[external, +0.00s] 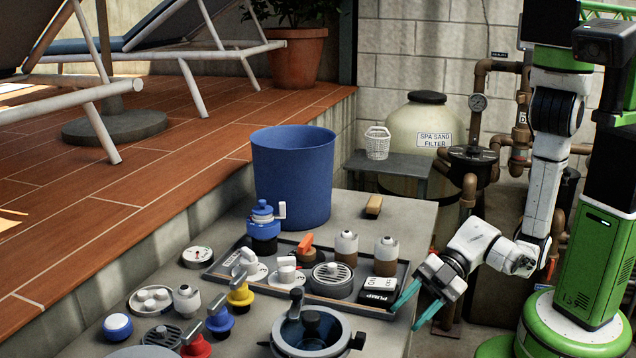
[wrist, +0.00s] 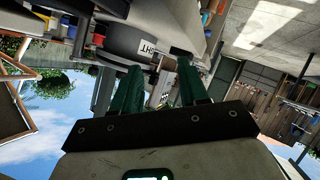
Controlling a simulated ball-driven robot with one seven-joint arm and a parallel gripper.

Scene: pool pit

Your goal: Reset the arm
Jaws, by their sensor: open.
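My gripper (external: 421,303) is in the external view at the right edge of the concrete ledge, beside the tray of pool parts. Its two teal fingers are spread apart with nothing between them. In the wrist view my gripper (wrist: 157,85) shows two dark green fingers apart and empty. My arm is bent low, with the forearm reaching left from my green and white body on the right. The wrist view is tilted, with sky at the lower left.
The dark tray (external: 222,275) holds valves, brown-and-white bottles and a "PUMP" switch box (external: 379,291) close to my gripper. A blue bin (external: 292,178) stands behind. A pot-like strainer (external: 311,330) sits in front. Brown pipes (external: 478,80) and a sand filter (external: 428,128) stand behind my arm.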

